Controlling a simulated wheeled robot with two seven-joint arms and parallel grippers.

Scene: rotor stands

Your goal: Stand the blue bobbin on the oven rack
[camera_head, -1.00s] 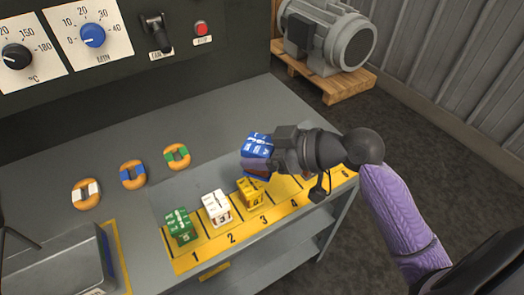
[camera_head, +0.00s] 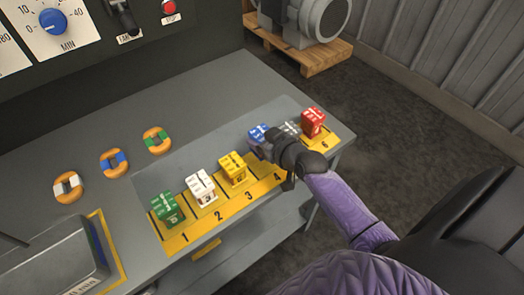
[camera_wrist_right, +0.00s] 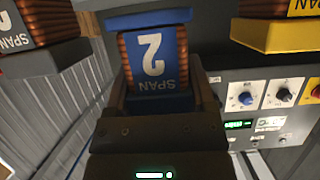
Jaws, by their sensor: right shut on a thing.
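The blue bobbin (camera_head: 258,132) is in my right gripper (camera_head: 268,146), at about slot 4 of the row, between the yellow and grey bobbins. In the right wrist view the blue bobbin (camera_wrist_right: 155,60) shows upside-down lettering, "SPAN 2", and copper windings, between the jaws of the right gripper (camera_wrist_right: 158,100). The jaws are shut on it. Its base is hidden by the gripper, so I cannot tell whether it touches the strip. I cannot make out an oven rack for certain. My left gripper is not in view.
Green (camera_head: 167,207), white (camera_head: 201,188), yellow (camera_head: 233,168), grey (camera_head: 290,129) and red (camera_head: 312,121) bobbins stand along the numbered yellow strip (camera_head: 213,223). Several banded orange rings (camera_head: 113,161) lie behind. A metal box (camera_head: 45,272) is at lower left. A control panel (camera_head: 50,25) is behind.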

